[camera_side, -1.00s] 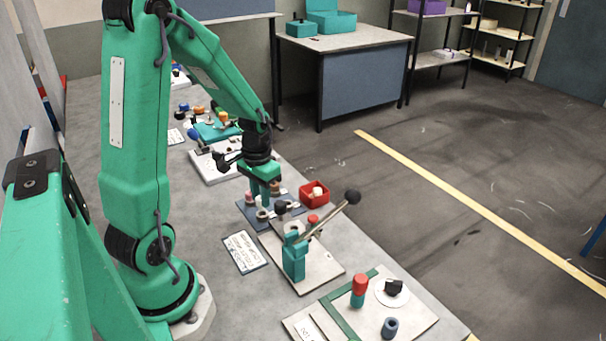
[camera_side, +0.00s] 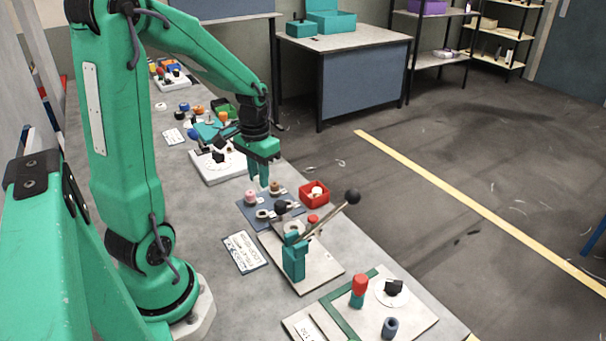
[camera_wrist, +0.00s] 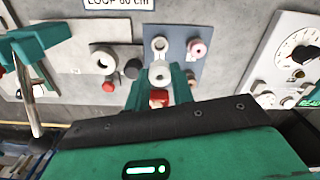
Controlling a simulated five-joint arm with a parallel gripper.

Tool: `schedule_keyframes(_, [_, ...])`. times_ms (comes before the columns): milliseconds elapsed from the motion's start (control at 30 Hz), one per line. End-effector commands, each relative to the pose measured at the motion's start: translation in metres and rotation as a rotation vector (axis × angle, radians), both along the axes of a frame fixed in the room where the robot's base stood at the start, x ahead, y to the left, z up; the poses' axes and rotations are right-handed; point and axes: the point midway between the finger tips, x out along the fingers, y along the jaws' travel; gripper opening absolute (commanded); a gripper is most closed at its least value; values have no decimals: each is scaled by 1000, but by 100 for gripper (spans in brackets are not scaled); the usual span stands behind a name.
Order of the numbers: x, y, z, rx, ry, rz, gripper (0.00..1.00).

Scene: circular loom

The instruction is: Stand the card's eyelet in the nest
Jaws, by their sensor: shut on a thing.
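My gripper (camera_side: 261,182) is above the blue-grey mat (camera_side: 243,206), its fingers pointing down. In the wrist view, its fingertips (camera_wrist: 160,82) are on either side of a pale ring-shaped piece (camera_wrist: 159,72), probably an eyelet; the side view does not show it clearly. On the mat are a pink ring piece (camera_wrist: 197,48), a pale ring (camera_wrist: 159,44) and a brown piece (camera_side: 275,186). The white card (camera_side: 244,252) lies in front of the mat; part of its writing reads "LOOP 60 cm" in the wrist view. I cannot tell which part is the nest.
A green lever stand (camera_side: 294,260) has a rod with a black ball (camera_side: 352,197) leaning right. A board with a dial (camera_side: 222,172) stands to the left. Another board with a red-topped post (camera_side: 359,288) is at the front.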

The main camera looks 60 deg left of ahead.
Motion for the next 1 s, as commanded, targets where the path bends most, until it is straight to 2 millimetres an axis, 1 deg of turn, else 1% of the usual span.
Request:
schedule_keyframes(33, [1, 1, 12, 3, -6, 0, 0])
schedule_keyframes(100, [1, 1, 28, 4, -6, 0, 0])
schedule_keyframes(400, [0, 0, 83, 2, -5, 0, 0])
schedule_keyframes(667, [14, -34, 80, 0, 0, -6, 0])
schedule_keyframes(1000, [27, -89, 80, 0, 0, -6, 0])
